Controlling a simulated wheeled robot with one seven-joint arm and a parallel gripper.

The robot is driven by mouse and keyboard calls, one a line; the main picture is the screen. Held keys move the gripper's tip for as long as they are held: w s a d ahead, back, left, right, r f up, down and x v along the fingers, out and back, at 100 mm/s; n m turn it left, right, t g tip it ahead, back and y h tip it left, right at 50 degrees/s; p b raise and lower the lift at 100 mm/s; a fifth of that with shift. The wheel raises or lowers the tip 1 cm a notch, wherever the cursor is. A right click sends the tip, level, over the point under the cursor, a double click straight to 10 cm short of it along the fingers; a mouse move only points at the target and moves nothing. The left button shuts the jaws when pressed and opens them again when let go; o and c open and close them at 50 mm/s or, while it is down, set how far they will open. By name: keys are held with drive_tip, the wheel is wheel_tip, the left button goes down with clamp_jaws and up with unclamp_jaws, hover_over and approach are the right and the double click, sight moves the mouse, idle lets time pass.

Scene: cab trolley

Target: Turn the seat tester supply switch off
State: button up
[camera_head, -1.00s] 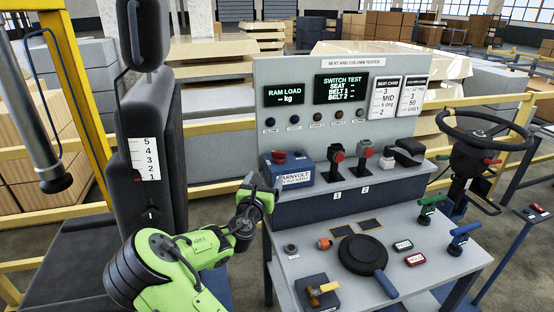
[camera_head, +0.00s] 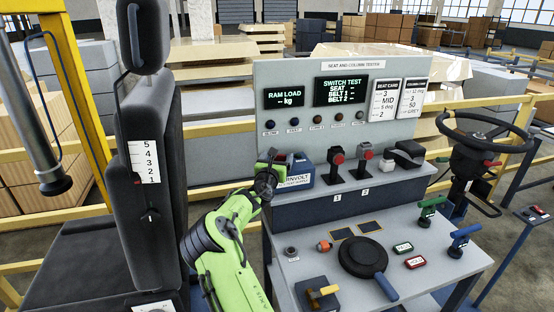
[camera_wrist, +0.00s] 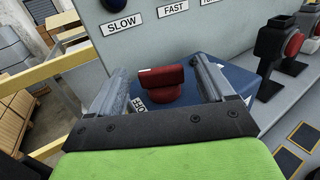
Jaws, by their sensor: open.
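The supply switch is a red rotary knob (camera_wrist: 162,84) on top of a blue supply box (camera_wrist: 225,79). An "OFF" label (camera_wrist: 138,104) shows beside it in the wrist view. In that view my gripper (camera_wrist: 162,76) is open, with one grey finger on each side of the knob and a visible gap on both sides. In the head view my gripper (camera_head: 272,160) is at the left part of the blue box (camera_head: 303,171) and mostly hides the knob there. Whether the fingers touch the box top cannot be told.
The tester panel (camera_head: 340,140) rises behind the box, with indicator lamps above. A black seat (camera_head: 150,160) is to the left. The lower shelf holds a round black pad (camera_head: 362,256) and small controls.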

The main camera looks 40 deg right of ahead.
drive_tip(key=c, duration=1)
drive_tip(key=shift+c, duration=0.2)
drive_tip(key=shift+s+r+p, duration=0.1)
drive_tip(key=shift+p, duration=0.3)
drive_tip(key=n+t+p, duration=0.1)
drive_tip(key=n+t+y+p, duration=0.1)
drive_tip(key=t+y+p, duration=0.1)
drive_tip(key=p, duration=0.1)
drive_tip(key=shift+s+d+r+n, duration=0.15)
drive_tip(key=shift+s+d+n, duration=0.1)
drive_tip(key=shift+n, duration=0.15)
drive_tip(key=n+t+y+p, duration=0.2)
drive_tip(key=y+p, duration=0.1)
drive_tip(key=p, duration=0.1)
drive_tip(key=shift+s+d, duration=0.1)
drive_tip(key=shift+d, duration=0.05)
drive_tip(key=shift+n+t+y+p, duration=0.5)
drive_tip(key=shift+t+y+p, duration=0.15)
drive_tip(key=shift+p, duration=0.2)
drive_tip(key=shift+f+y, duration=0.2)
drive_tip(key=shift+y, duration=0.05)
drive_tip(key=o, duration=1)
